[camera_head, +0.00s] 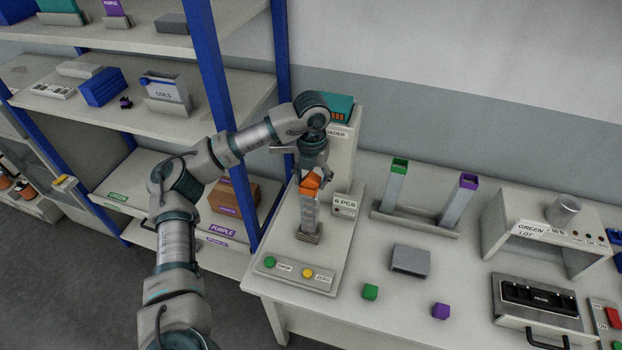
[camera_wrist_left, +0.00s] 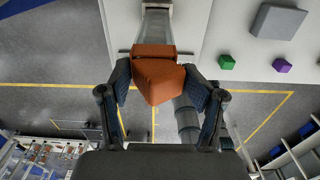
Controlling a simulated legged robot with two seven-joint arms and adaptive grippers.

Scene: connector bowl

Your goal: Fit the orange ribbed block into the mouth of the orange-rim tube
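The orange ribbed block (camera_head: 312,181) is at the top end of the grey upright tube (camera_head: 309,216) in the head view. My left gripper (camera_head: 314,176) is above the tube, its fingers on either side of the block. In the left wrist view the block (camera_wrist_left: 158,78) sits tilted between the two fingers, which appear to touch its sides. The tube (camera_wrist_left: 157,27) runs away behind the block there. My right gripper is not in view.
Right of the tube stand two slanted tubes, green-rimmed (camera_head: 397,178) and purple-rimmed (camera_head: 462,196). A green cube (camera_head: 370,292), a purple cube (camera_head: 441,311) and a grey block (camera_head: 410,261) lie on the table. The loader box (camera_head: 345,150) stands close behind my left gripper.

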